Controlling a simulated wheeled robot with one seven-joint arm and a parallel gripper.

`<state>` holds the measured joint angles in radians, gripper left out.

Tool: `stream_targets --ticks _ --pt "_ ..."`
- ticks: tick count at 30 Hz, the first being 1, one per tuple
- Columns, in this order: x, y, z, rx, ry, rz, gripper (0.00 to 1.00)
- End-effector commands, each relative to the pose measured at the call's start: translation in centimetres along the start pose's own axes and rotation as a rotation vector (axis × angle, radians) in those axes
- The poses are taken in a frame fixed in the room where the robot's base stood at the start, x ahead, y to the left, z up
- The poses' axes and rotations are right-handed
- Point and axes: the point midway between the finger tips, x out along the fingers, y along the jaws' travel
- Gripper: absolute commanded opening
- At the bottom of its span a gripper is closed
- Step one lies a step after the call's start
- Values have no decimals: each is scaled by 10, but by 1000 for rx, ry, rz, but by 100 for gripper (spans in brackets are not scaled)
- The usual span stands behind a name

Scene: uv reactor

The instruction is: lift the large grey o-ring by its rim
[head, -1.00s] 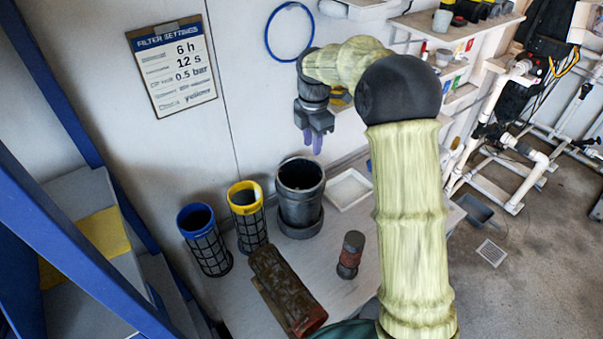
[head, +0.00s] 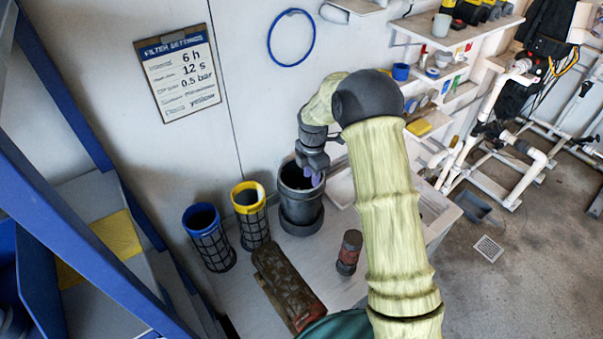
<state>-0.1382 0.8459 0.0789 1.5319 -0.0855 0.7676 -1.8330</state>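I cannot make out a separate large grey o-ring; the dark grey cylindrical housing (head: 301,208) on the bench has a round rim where a grey ring would be hard to tell apart. My gripper (head: 312,178) points down at the housing's open top, over its far right part. Its purple fingertips are at about rim height in the picture and hide part of the opening. Whether they touch the rim, and how wide they are apart, I cannot tell.
A yellow-topped filter (head: 251,218) and a blue-topped filter (head: 208,240) stand left of the housing. A dirty brown cartridge (head: 284,283) lies in front, and a small dark red-banded cylinder (head: 349,252) stands right. A blue ring (head: 291,37) hangs on the wall. A white tray (head: 341,190) lies behind.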

Motion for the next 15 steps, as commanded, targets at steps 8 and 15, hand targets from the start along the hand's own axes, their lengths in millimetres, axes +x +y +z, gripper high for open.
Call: stream_targets --ticks 8,15 --pt "9 2 -2 0 1 -3 29" --pt "38 5 -4 0 1 -3 29"
